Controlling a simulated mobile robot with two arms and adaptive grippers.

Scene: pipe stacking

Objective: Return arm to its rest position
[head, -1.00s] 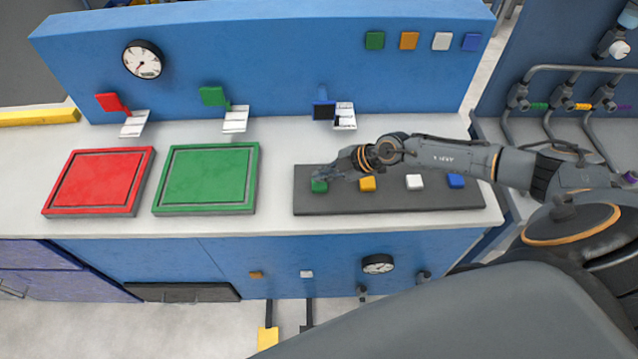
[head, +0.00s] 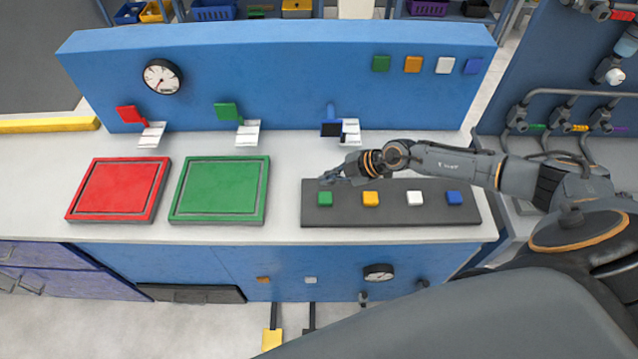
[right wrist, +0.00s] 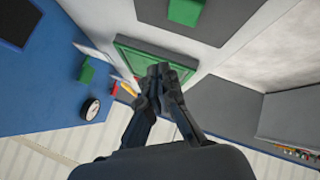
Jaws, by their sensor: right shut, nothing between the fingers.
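My right gripper (head: 330,176) is above the left end of the dark grey button panel (head: 390,216), just behind and above the green button (head: 325,198). It is shut and empty. In the right wrist view its closed fingers (right wrist: 158,72) fill the middle, with the green tray (right wrist: 125,45) beyond them and a green button (right wrist: 186,11) at the top. My right arm comes in from the right, stretched out over the counter. My left gripper is not in view.
A red tray (head: 118,190) and a green tray (head: 219,190) lie on the white counter, left of the panel. Yellow (head: 371,199), white (head: 415,198) and blue (head: 454,198) buttons sit on the panel. A blue back wall (head: 280,75) carries a gauge (head: 162,77) and coloured flags.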

